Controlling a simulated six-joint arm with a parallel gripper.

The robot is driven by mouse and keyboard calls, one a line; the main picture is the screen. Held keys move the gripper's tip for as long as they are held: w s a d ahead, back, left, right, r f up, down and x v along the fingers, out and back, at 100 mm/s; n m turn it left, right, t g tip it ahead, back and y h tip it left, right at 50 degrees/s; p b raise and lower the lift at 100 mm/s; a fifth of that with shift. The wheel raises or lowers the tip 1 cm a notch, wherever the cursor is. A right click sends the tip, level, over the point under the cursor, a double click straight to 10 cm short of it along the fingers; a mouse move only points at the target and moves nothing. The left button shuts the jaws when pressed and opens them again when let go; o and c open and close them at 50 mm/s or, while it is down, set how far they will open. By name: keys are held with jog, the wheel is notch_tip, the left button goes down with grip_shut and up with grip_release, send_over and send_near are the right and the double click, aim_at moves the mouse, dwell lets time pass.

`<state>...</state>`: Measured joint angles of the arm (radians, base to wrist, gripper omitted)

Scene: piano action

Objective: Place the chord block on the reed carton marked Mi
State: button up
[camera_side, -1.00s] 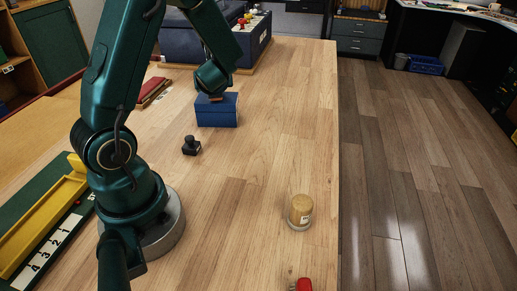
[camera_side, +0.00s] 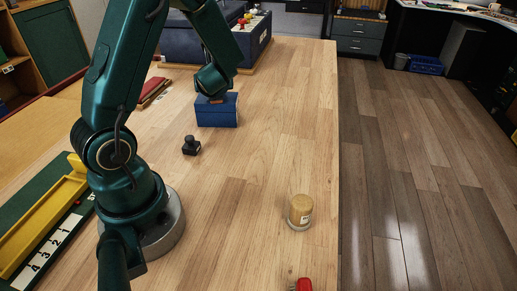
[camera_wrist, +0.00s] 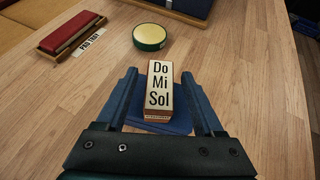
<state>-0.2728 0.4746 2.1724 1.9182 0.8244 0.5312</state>
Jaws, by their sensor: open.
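The chord block (camera_wrist: 159,88) is a small wooden block with a white top reading Do, Mi, Sol. It rests on, or just over, a blue carton (camera_wrist: 178,122); the wrist view does not show clearly whether they touch. In the side view the carton (camera_side: 217,112) stands on the bench, with a bit of the orange-brown block (camera_side: 216,100) at its top. No Mi mark shows on the carton's visible faces. My gripper (camera_wrist: 161,82) is open, with one finger on each side of the block. In the side view my gripper's fingers are mostly hidden above the carton.
A round yellow-topped green tin (camera_wrist: 150,36), a red-topped block (camera_wrist: 76,32) and a "PAD TRAY" label (camera_wrist: 89,43) lie beyond the carton. A black stamp-like object (camera_side: 191,146) and a cork-coloured jar (camera_side: 300,211) stand on the bench. The bench right of the carton is clear.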

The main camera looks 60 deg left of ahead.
jog(key=s+d+r+n+g+h, duration=0.1)
jog(key=s+d+r+n+h, duration=0.1)
jog(key=s+d+n, duration=0.5)
jog(key=s+d+r+n+g+h, duration=0.1)
jog(key=s+d+r+n+h, duration=0.2)
jog(key=d, duration=0.5)
jog(key=d+r+n+t+h, duration=0.2)
jog(key=d+n+h, duration=0.4)
jog(key=d+n, duration=0.6)
jog(key=shift+s+d+t, duration=0.3)
jog(key=shift+d+t, duration=0.1)
jog(key=shift+d, duration=0.25)
